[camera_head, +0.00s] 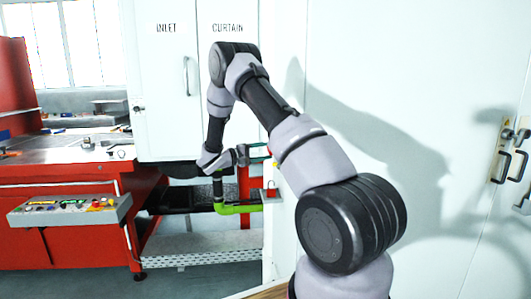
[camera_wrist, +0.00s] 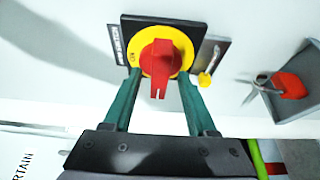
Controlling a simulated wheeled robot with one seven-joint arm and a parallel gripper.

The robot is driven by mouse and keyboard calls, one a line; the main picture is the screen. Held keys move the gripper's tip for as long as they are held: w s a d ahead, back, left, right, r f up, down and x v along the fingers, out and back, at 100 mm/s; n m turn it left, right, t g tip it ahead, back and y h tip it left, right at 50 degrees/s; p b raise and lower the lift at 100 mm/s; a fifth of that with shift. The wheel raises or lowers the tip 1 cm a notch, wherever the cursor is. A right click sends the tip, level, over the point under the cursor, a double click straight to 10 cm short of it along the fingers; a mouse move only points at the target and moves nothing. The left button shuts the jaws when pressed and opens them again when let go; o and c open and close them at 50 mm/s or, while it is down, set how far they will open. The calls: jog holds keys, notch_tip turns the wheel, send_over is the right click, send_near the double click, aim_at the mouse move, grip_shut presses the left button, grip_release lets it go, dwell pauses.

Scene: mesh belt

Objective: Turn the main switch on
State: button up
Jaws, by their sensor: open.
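The main switch is a red rotary knob (camera_wrist: 160,62) on a yellow disc (camera_wrist: 183,45) with a black plate behind it, in the upper middle of the wrist view. The knob's grip, with a white mark at its end, points down in that picture. My gripper (camera_wrist: 158,77) is open, with one green finger on each side of the knob; I cannot tell whether they touch it. My gripper also shows in the head view (camera_head: 257,152), low beside the white cabinet. The switch cannot be made out there, behind my arm.
A red padlock (camera_wrist: 290,85) hangs at a grey bracket right of the switch in the wrist view. The head view shows a white cabinet (camera_head: 160,90), a button panel (camera_head: 70,208) on a red machine, a green pipe (camera_head: 238,208), and a door handle (camera_head: 503,160) at right.

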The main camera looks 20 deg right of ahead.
grip_shut()
dwell(0.3)
jog(key=m, duration=0.1)
jog(key=m+h, duration=0.1)
jog(key=m, duration=0.1)
jog(key=shift+f+m, duration=0.2)
jog(key=shift+m, duration=0.1)
jog(key=m+g+h, duration=0.1)
jog(key=m, duration=0.2)
jog(key=m+h, duration=0.1)
jog(key=m, duration=0.2)
jog(key=shift+w+f+g, duration=0.2)
jog(key=shift+g, duration=0.2)
jog(key=m+g, duration=0.1)
jog(key=m, duration=0.2)
jog(key=m+g+h, duration=0.1)
jog(key=m, duration=0.2)
jog(key=shift+w+f+m+g, duration=0.1)
jog(key=shift+w+m+g, duration=0.05)
jog(key=shift+m+g, duration=0.2)
jog(key=shift+w+d+m+g, duration=0.1)
jog(key=shift+m+g, duration=0.7)
jog(key=shift+m, duration=0.65)
jog(key=shift+d+m+g, duration=0.1)
jog(key=shift+m+g, duration=0.65)
jog(key=shift+m, duration=0.95)
